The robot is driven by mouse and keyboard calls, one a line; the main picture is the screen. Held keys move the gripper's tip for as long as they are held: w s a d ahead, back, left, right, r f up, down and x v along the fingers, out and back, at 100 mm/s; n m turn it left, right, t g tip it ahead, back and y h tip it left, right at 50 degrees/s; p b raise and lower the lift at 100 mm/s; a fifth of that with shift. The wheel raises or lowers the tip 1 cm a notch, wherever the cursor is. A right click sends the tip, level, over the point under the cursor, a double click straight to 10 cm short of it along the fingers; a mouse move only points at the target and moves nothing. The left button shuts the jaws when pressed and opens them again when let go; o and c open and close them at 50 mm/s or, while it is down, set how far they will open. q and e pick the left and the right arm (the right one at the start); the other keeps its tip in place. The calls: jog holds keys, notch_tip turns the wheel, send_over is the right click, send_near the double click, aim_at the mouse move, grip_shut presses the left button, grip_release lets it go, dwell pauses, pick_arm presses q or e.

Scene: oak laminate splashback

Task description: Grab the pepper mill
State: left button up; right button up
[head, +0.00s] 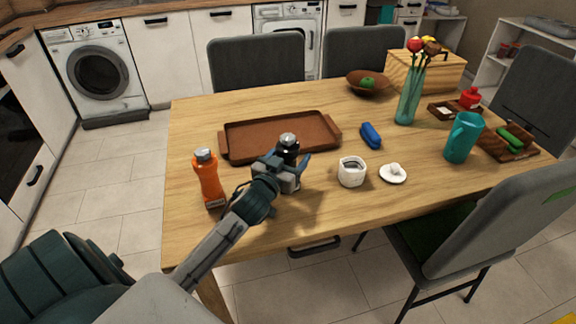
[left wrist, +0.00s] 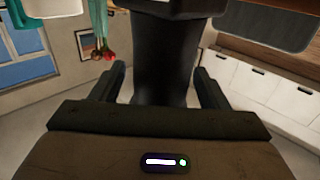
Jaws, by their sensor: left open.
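The pepper mill (head: 288,145) is dark with a silvery top and stands upright on the wooden table, just in front of the tray. Its lower part is hidden behind my left gripper (head: 285,165) in the head view. My left gripper is open, with a finger on either side of the mill. In the left wrist view the mill (left wrist: 165,55) is a dark column between the two fingers of the gripper (left wrist: 161,80), with a gap showing at each side. My right gripper is not in view.
An orange bottle (head: 208,180) stands left of my gripper. A brown tray (head: 232,140) lies behind the mill. A white jar (head: 352,172), its lid (head: 393,174) and a blue object (head: 371,135) are to the right. A teal pitcher (head: 462,140) stands further right.

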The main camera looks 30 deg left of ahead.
pick_arm(q)
jog(key=shift+w, duration=0.5)
jog(key=shift+s, duration=0.1)
jog(key=c, duration=1.1)
jog(key=shift+c, duration=0.5)
jog(key=shift+r, duration=0.15)
